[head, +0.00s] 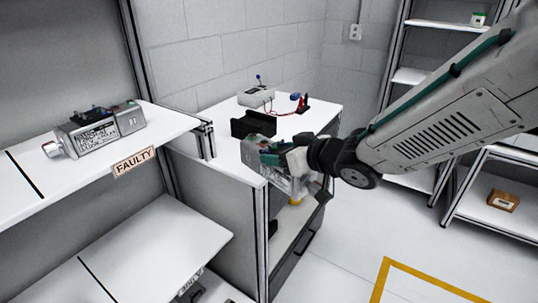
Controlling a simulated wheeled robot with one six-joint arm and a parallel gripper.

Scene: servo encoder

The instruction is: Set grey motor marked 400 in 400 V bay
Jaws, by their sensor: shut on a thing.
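My gripper (292,166) is shut on a grey motor (276,181) with a green part on top, at the front right edge of the white workbench. The arm comes in from the right and hides part of the motor. I cannot read a 400 mark on it. Another grey motor (92,132) with a silver shaft end lies on the upper left shelf, above a "FAULTY" label (134,162). No bay marked 400 V can be made out. A small label (190,281) on the lower left shelf is too oblique to read.
The white workbench (220,115) carries a black open holder (253,124), a light box with a lever (256,95) and a red stand (302,104). A brown box (502,200) sits on the right rack. Yellow floor tape (430,284) marks clear floor.

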